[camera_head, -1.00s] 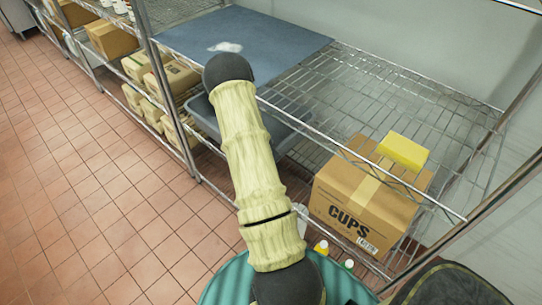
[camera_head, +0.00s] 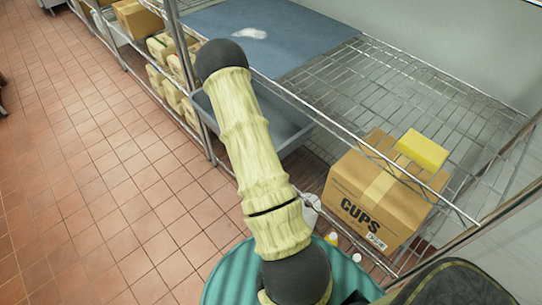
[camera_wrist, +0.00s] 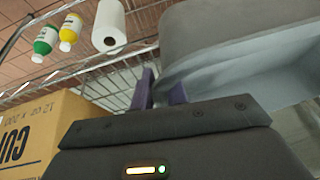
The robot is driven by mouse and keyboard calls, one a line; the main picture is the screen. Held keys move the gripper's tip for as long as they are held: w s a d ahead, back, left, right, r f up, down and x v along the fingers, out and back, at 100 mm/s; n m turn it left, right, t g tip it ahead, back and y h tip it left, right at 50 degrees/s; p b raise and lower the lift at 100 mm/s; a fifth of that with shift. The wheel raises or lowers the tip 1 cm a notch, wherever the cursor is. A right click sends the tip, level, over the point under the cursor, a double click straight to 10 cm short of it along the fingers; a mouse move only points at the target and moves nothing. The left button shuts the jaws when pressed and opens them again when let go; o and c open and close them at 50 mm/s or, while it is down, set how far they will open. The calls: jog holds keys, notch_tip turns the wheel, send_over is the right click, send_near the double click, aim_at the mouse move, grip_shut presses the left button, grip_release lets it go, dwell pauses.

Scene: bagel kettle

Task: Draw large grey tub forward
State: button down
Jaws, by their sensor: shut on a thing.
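The large grey tub (camera_head: 289,128) sits on the lower level of the wire shelf, partly behind my arm and under the blue-grey sheet. Its near end sticks out past the shelf's front edge. In the wrist view the tub (camera_wrist: 230,35) fills the upper right, its wall and rim close up. My gripper (camera_wrist: 162,84) shows there as two dark purple fingers at the tub's rim, shut on it. In the head view my arm hides the gripper and the tub's near part.
A cardboard CUPS box (camera_head: 378,200) with a yellow block (camera_head: 422,150) stands right of the tub; the box (camera_wrist: 45,130) is also close in the wrist view. A paper roll (camera_wrist: 109,25) and bottles (camera_wrist: 70,30) are nearby. Tiled floor (camera_head: 110,170) at left is clear.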

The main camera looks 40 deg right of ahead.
jog(key=shift+s+a, duration=0.1)
jog(key=shift+a, duration=0.1)
jog(key=c, duration=1.3)
grip_release()
jog(key=p+v, duration=0.3)
jog(key=v, duration=1.4)
jog(key=shift+d+r, duration=0.1)
jog(key=shift+r, duration=0.15)
